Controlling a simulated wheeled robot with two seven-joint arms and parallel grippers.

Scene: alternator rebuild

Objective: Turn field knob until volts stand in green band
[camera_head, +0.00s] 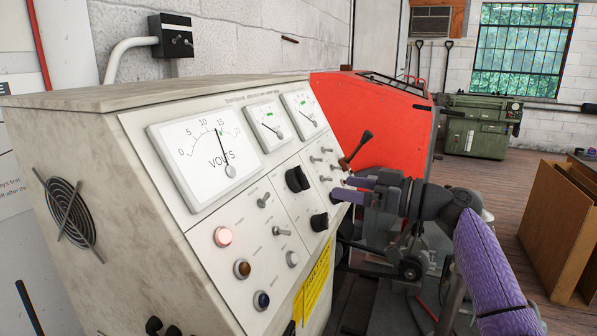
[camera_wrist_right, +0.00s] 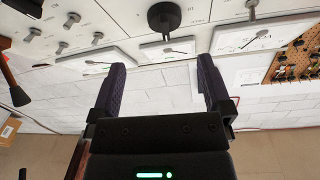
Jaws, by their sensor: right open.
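The volts meter (camera_head: 200,160) is a large white dial on the sloping panel. Its needle points up near the 15 mark, close to a small green marking; whether it lies inside the band is too small to tell. Two black knobs show below the meters, an upper one (camera_head: 297,180) and a lower one (camera_head: 319,222); I cannot read which is the field knob. My right gripper (camera_head: 345,189) is open and empty beside the panel's right edge. In the right wrist view a round black knob (camera_wrist_right: 164,15) lies beyond the open fingers (camera_wrist_right: 163,72), apart from them. My left gripper is out of view.
Two smaller meters (camera_head: 268,126) (camera_head: 304,109) sit right of the volts meter. Toggle switches and a lit pink lamp (camera_head: 223,237) are on the panel.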

